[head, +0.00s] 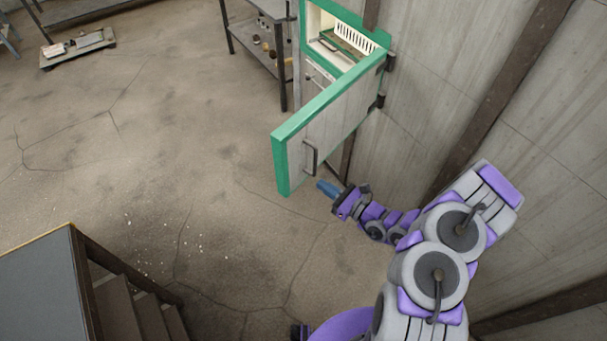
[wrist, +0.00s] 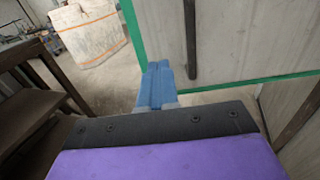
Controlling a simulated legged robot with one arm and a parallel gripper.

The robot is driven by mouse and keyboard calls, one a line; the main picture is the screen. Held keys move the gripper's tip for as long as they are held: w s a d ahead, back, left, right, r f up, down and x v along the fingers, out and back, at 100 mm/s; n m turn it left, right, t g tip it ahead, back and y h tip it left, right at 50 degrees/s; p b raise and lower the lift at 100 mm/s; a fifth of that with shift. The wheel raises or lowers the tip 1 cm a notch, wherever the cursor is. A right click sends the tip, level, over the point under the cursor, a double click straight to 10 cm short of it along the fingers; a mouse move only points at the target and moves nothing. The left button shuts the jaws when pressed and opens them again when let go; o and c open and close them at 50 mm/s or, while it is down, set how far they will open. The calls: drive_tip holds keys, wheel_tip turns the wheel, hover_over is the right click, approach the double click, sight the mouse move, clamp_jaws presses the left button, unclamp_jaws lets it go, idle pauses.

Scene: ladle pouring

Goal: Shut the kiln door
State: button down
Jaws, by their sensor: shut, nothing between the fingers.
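The kiln door (head: 327,127) is a grey panel with a green edge. It stands wide open in the head view, hinged on its right side near the wall, with a dark handle (head: 310,158) on its face. The kiln (head: 345,38) has a green frame and a pale interior with a rack in it. My gripper (head: 328,189) has blue fingers, shut and empty, just below the door's lower edge and right of its free edge. In the wrist view the fingers (wrist: 157,85) show before the door panel (wrist: 240,40) and its handle (wrist: 190,38); I cannot tell whether they touch it.
A metal table (head: 262,50) stands left of the kiln. Dark steps with a grey platform (head: 45,290) are at the lower left. The wall (head: 440,90) is close on the right. Cracked floor is open in the middle. A whitish sack (wrist: 88,30) shows in the wrist view.

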sight(294, 168)
drive_tip(key=x, duration=0.4)
drive_tip(key=b+x, duration=0.1)
drive_tip(key=x, duration=0.3)
drive_tip(key=shift+a+f+b, duration=0.15)
drive_tip(key=shift+a+b, duration=0.15)
drive_tip(key=shift+a, duration=0.15)
drive_tip(key=shift+w+a, duration=0.1)
drive_tip(key=shift+w, duration=0.1)
